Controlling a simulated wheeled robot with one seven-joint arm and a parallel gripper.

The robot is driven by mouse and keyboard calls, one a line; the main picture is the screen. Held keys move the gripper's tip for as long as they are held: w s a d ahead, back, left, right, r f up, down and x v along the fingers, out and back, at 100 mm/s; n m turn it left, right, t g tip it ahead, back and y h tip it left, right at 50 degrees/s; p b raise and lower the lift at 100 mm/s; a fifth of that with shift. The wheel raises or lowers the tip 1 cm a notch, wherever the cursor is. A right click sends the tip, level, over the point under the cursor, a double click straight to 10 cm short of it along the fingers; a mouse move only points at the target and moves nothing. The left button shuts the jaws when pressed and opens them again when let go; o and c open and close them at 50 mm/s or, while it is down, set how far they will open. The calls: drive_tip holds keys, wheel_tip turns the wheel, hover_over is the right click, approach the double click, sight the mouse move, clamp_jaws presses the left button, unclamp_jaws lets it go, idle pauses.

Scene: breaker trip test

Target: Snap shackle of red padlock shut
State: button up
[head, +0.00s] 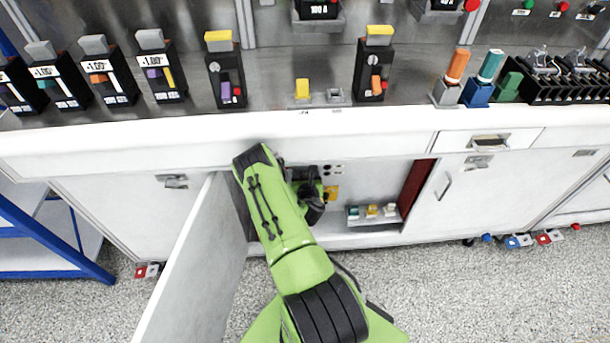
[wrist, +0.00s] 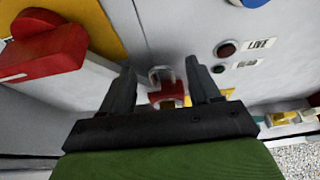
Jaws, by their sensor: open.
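The red padlock (wrist: 168,96) is in the middle of the wrist view, low against a grey panel. Its grey shackle (wrist: 161,74) shows above the red body; I cannot tell from this view whether it is seated. My gripper (wrist: 161,68) is open, with one dark finger on each side of the padlock and visible gaps between. In the head view my gripper (head: 312,198) reaches into the open cabinet below the counter, and the padlock cannot be made out there.
A red handle (wrist: 45,55) on a yellow plate is at upper left in the wrist view. A lamp (wrist: 228,48) labelled LIVE is at right. The open cabinet door (head: 190,270) stands left of my arm. A small tray (head: 374,222) with several pieces sits right inside the cabinet.

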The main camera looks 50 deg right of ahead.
drive_tip(key=shift+w+d, duration=0.1)
drive_tip(key=shift+w, duration=0.1)
drive_tip(key=shift+c, duration=0.3)
clamp_jaws()
drive_tip(key=shift+f+b, duration=1.15)
drive_tip(key=shift+s+r, duration=0.1)
drive_tip(key=shift+o, duration=0.3)
unclamp_jaws()
